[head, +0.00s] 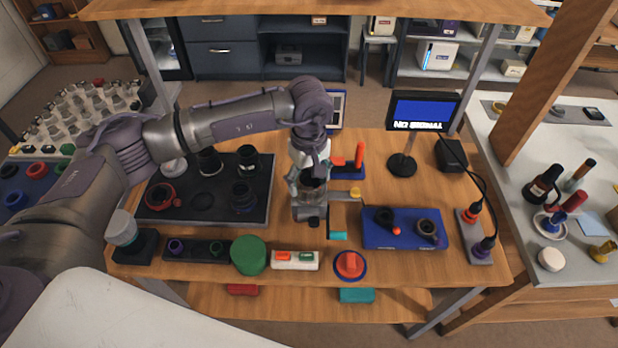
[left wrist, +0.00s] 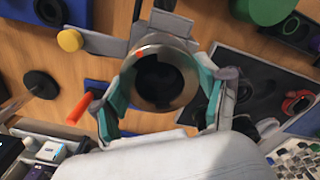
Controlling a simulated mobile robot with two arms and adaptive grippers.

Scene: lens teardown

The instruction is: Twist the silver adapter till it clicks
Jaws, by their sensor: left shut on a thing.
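My left gripper (head: 312,188) reaches down from above to a fixture (head: 311,212) near the middle of the bench. In the left wrist view its teal-padded fingers (left wrist: 163,82) stand on both sides of a round silver adapter (left wrist: 160,47) with a dark opening and are shut on it. The adapter sits at the grey fixture, with the fixture's arms beyond it. In the head view the gripper mostly hides the adapter, and I cannot tell how far it is turned. My right gripper is not in view.
A dark tray (head: 225,213) with lens parts lies left. A blue stand (head: 375,241) with dark parts sits right of the fixture. A green round lid (head: 248,254) and a red knob (head: 350,265) are along the front. An orange-handled tool (head: 360,155) stands behind right, before a monitor (head: 424,110).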

